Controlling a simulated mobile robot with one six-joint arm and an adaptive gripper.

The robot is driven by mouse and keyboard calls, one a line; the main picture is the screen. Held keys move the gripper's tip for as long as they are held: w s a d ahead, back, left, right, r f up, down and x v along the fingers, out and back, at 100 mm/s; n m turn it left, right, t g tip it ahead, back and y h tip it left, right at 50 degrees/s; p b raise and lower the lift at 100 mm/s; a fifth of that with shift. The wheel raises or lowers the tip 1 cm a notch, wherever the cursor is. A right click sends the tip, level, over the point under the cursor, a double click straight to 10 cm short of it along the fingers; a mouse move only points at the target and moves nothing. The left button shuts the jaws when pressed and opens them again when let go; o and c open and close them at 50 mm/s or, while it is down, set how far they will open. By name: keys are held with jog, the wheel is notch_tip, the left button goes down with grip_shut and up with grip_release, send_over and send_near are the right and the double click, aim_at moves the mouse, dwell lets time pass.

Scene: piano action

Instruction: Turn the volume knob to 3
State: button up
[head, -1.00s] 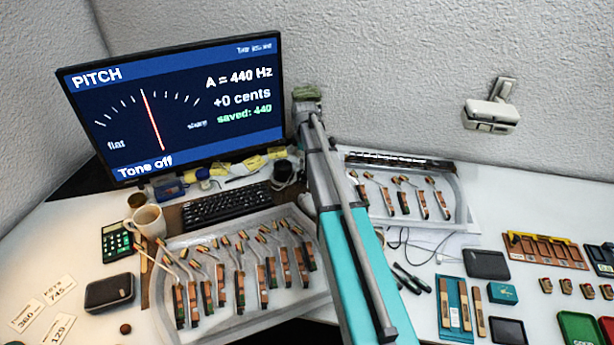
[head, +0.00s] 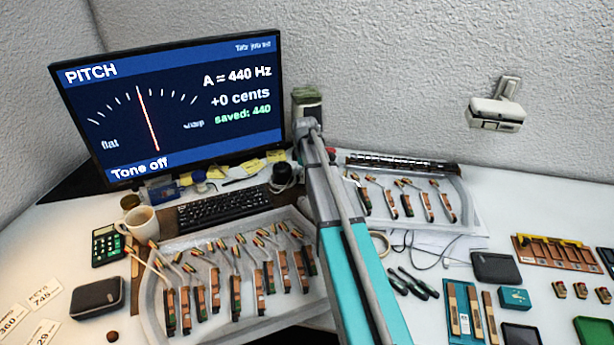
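I cannot make out a knob marked as the volume knob or any number scale in the head view. A small dark, round, upright piece (head: 283,173) stands right of the keyboard, beside my arm; it is too small to tell what it is. The monitor (head: 180,105) reads "PITCH", "A = 440 Hz", "+0 cents", "saved: 440" and "Tone off", with its needle near upright. My teal and grey arm reaches up through the middle of the view. My gripper's fingers do not show, and the arm hides part of the desk behind it.
A keyboard (head: 222,207) lies below the monitor. A tray (head: 232,325) of piano action parts is left of my arm, another tray (head: 462,188) right of it. A mug (head: 142,222), calculator (head: 108,244) and dark case (head: 97,297) are at left. Tools and blocks lie at right.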

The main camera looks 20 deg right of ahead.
jog(key=c, duration=1.1)
jog(key=shift+d, duration=0.3)
jog(key=shift+c, duration=0.3)
jog(key=shift+a, duration=0.3)
jog(key=shift+m, duration=0.5)
